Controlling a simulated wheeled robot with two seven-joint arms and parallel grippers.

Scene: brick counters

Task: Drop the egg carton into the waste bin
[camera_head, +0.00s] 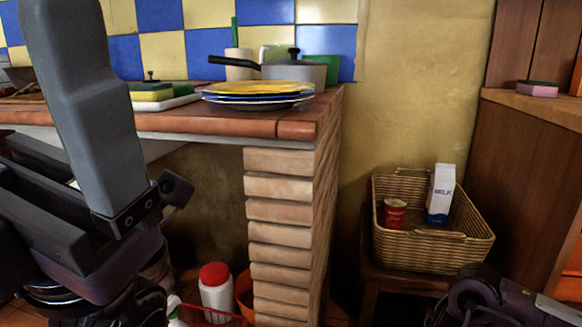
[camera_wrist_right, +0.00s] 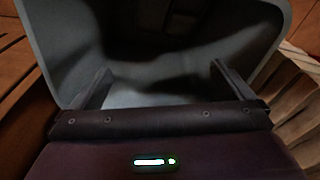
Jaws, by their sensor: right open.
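The grey waste bin (camera_wrist_right: 268,30) fills much of the right wrist view, and I look down into its dark, shadowed inside. My right gripper (camera_wrist_right: 162,80) is open at the bin's mouth, its two fingers wide apart with nothing between them. I cannot make out an egg carton in either view; a pale patch low inside the bin is too unclear to name. My left gripper (camera_head: 90,110) is very close to the head camera at the left, with one long grey finger pointing up. Its other finger cannot be made out.
A brick counter (camera_head: 310,125) holds stacked plates (camera_head: 258,88), a pan (camera_head: 295,70) and a sponge (camera_head: 150,92). A wicker basket (camera_head: 435,250) with a milk carton (camera_head: 441,195) and a red can (camera_head: 394,213) stands at the right. A red-lidded jar (camera_head: 216,293) is under the counter.

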